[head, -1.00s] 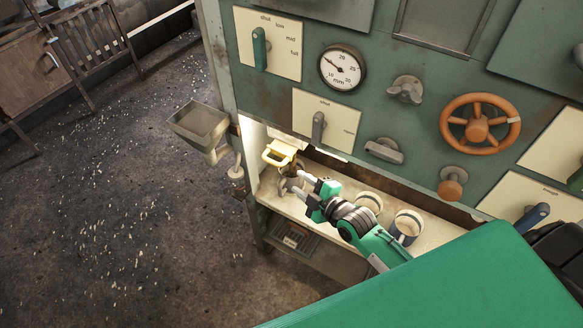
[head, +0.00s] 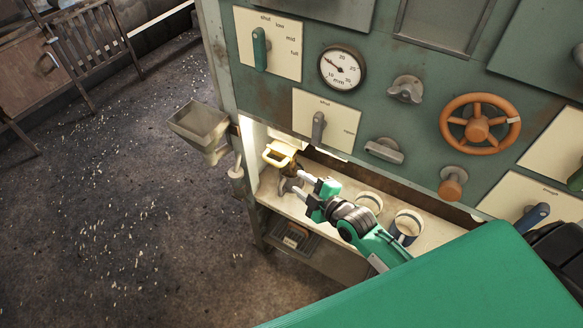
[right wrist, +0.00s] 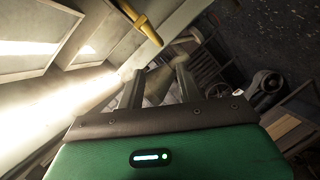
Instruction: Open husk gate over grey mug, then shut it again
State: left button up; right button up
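The yellow handle (head: 278,154) of the gate sits under the machine's front, above the lit shelf, and also shows at the top of the right wrist view (right wrist: 140,28). Brown material (head: 290,169) shows just below it. The grey mug (head: 288,186) stands on the shelf beneath, partly hidden by that material and my fingers. My right gripper (head: 305,185) is at the mug's right side, below and right of the yellow handle. In the right wrist view its fingers (right wrist: 158,88) are apart; whether they touch the mug I cannot tell. My left gripper is out of view.
Two pale-filled mugs (head: 369,201) (head: 407,226) stand on the shelf right of my gripper. A grey lever (head: 318,126) is on the shut/open plate above. A metal tray (head: 200,124) juts out left. An orange handwheel (head: 480,122) is at right.

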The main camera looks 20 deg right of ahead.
jog(key=shift+a+f, duration=0.15)
jog(key=c, duration=0.3)
jog(key=a+n, duration=0.1)
jog(key=s+a+n+y+b, duration=0.1)
jog(key=n, duration=0.1)
jog(key=a+f+n+t+b, duration=0.1)
jog(key=shift+s+a+f+n+y, duration=0.1)
jog(key=shift+s+a+n+y, duration=0.2)
jog(key=shift+y, duration=0.1)
grip_shut()
pick_arm(q)
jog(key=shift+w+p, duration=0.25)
jog(key=shift+p, duration=0.7)
pick_arm(e)
jog(key=w+a+f, duration=0.1)
jog(key=w, duration=1)
jog(key=shift+a+n, duration=0.25)
jog(key=shift+n, duration=0.05)
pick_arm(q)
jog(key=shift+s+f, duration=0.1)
pick_arm(e)
jog(key=shift+w+d, duration=0.1)
jog(key=shift+w, duration=0.05)
